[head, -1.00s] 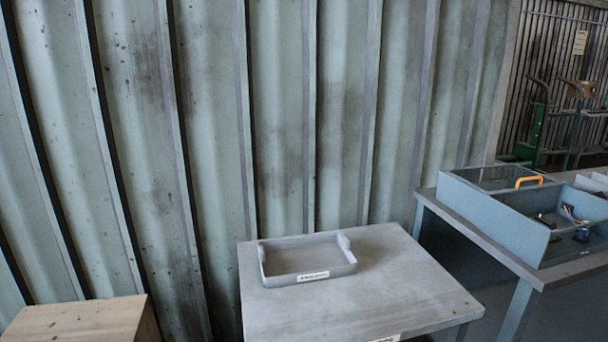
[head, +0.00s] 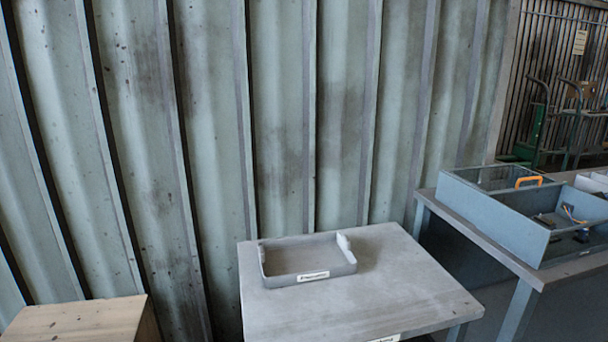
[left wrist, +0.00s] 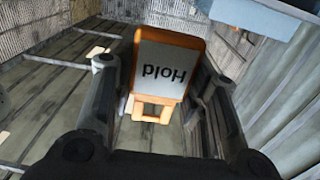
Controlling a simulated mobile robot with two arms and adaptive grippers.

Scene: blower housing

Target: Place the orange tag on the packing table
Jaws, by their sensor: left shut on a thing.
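In the left wrist view my left gripper (left wrist: 158,82) is shut on the orange tag (left wrist: 166,70). The tag has an orange rim, a pale face with the word "Hold" upside down, and an orange open frame at its lower end. A grey table (head: 400,290) stands at the bottom centre of the head view. Its front-edge label is cut off, so I cannot confirm that it is the packing table. Neither gripper shows in the head view, and my right gripper is in no view.
A shallow grey tray (head: 308,277) with a white label sits at the table's back left; the tabletop right of it is clear. A wooden box (head: 78,320) stands at lower left. A second table (head: 480,240) at right holds a blue-grey bin (head: 500,225). A corrugated wall (head: 280,130) stands behind.

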